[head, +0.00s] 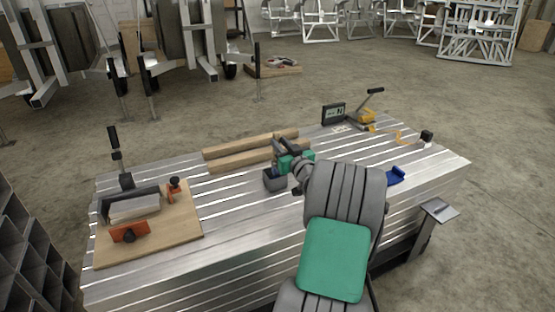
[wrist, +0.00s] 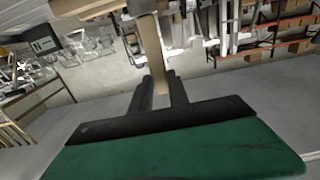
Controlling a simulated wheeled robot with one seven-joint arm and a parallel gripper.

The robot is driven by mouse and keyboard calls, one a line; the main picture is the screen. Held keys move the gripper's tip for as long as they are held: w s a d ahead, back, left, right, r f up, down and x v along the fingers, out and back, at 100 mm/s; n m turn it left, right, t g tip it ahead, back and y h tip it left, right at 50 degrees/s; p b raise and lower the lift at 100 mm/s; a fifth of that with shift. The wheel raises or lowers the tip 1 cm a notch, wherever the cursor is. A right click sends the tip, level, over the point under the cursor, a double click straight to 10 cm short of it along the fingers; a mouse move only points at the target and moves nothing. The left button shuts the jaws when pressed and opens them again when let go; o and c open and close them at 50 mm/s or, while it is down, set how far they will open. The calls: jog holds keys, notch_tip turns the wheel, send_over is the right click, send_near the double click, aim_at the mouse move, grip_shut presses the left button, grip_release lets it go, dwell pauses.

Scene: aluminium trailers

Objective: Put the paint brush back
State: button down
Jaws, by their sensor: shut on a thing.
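My gripper (head: 281,147) is over the middle of the metal table, by the wooden bars. In the wrist view my gripper (wrist: 160,82) has its two dark fingers shut on a pale, wood-coloured upright piece, which I take to be the handle of the paint brush (wrist: 153,52). Its upper end runs to the top edge of that view. In the head view the brush is too small and too hidden by my gripper to make out.
Two wooden bars (head: 240,146) lie behind my gripper. A wooden board (head: 185,228) with a clamp and orange parts is at the left. A digital display (head: 333,114), a yellow tool (head: 367,116) and a blue item (head: 396,176) are at the right. Bare table lies left of the container.

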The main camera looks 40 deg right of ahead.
jog(key=shift+w+f+b, duration=0.2)
jog(key=shift+f+b, duration=0.2)
jog(key=shift+f, duration=0.35)
jog(key=shift+w+f+b, duration=0.15)
jog(key=shift+f+b, duration=0.25)
jog(key=shift+f, duration=0.4)
jog(key=shift+w+f+b, duration=0.2)
jog(key=shift+f+b, duration=0.2)
jog(key=shift+f, duration=0.35)
jog(key=c, duration=1.3)
grip_release()
jog(key=shift+o, duration=0.2)
